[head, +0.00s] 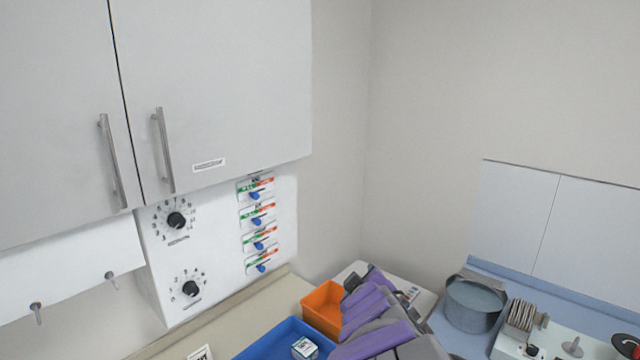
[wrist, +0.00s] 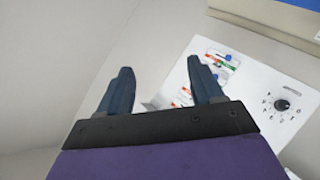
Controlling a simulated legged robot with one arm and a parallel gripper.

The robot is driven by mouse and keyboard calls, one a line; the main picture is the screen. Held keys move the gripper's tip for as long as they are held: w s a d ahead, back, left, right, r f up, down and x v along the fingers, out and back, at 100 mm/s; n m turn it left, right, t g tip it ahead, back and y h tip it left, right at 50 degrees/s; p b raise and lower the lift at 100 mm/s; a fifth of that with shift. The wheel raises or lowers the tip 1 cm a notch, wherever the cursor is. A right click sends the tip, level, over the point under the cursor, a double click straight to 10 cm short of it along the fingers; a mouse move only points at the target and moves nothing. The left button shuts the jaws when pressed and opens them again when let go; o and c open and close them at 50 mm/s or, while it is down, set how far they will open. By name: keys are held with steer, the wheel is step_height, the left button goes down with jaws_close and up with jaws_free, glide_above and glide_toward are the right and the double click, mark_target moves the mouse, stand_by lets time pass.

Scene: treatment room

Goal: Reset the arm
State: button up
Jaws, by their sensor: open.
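My gripper (wrist: 163,88) shows in the wrist view with its two dark fingers spread apart and nothing between them. Beyond the fingers is the white control panel (wrist: 250,82) with blue switches and a black dial (wrist: 282,104). In the head view my purple and grey arm (head: 378,325) rises from the lower edge, right of the orange bin. The fingertips cannot be made out clearly in the head view.
A white cabinet (head: 220,60) hangs above the panel (head: 215,255). On the counter are an orange bin (head: 322,308) and a blue tray (head: 262,346) holding a small white box (head: 304,348). A grey pot (head: 474,302) stands at right. Wall space above my arm is clear.

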steer(key=s+d+f+m+g+h+b, duration=0.1)
steer(key=s+d+f+m+g+b, duration=0.1)
steer(key=s+d+f+m+g, duration=0.45)
steer(key=s+d+f+m+g+h+b, duration=0.1)
steer(key=s+d+f+g+b, duration=0.15)
steer(key=s+f, duration=0.8)
steer(key=s+a+f+m+g+y+b, duration=0.1)
steer(key=s+a+g, duration=0.1)
steer(key=s, duration=0.9)
steer(key=s+a+f+g+y+b, duration=0.1)
steer(key=s+g, duration=0.3)
steer(key=s, duration=0.8)
steer(key=shift+a+m+b, duration=0.35)
steer(key=shift+a+b, duration=0.2)
steer(key=shift+b, duration=0.05)
steer(key=shift+d+f, duration=0.1)
